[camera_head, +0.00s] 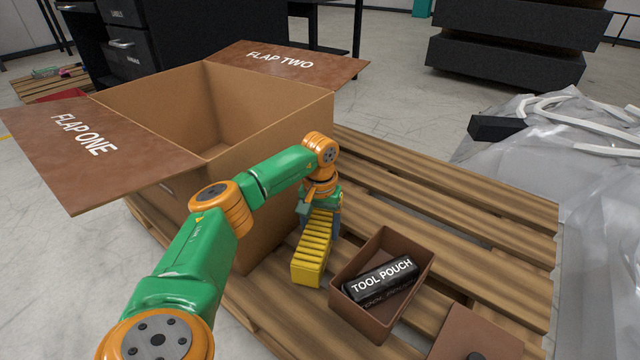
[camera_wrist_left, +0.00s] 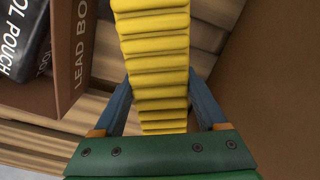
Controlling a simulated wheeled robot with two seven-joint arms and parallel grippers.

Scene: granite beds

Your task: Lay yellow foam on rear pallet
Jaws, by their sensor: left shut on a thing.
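The yellow foam (camera_head: 313,250) is a ribbed yellow block at the pallet, between the large cardboard box and the small brown box. My left gripper (camera_head: 320,222) is at the foam's far end, seen from above. In the left wrist view the foam (camera_wrist_left: 158,60) runs between the two blue fingers of my left gripper (camera_wrist_left: 160,110), which is shut on it. The wooden pallet (camera_head: 455,215) lies under the foam and boxes. I cannot tell whether the foam touches the slats. My right gripper is not in view.
The open cardboard box (camera_head: 270,135) with spread flaps stands left on the pallet. The small brown box (camera_head: 365,312) holds a black tool pouch (camera_head: 380,278). A brown lid-like piece (camera_head: 478,335) lies at front right. Clear plastic sheeting (camera_head: 590,200) is right. Bare slats lie behind the small box.

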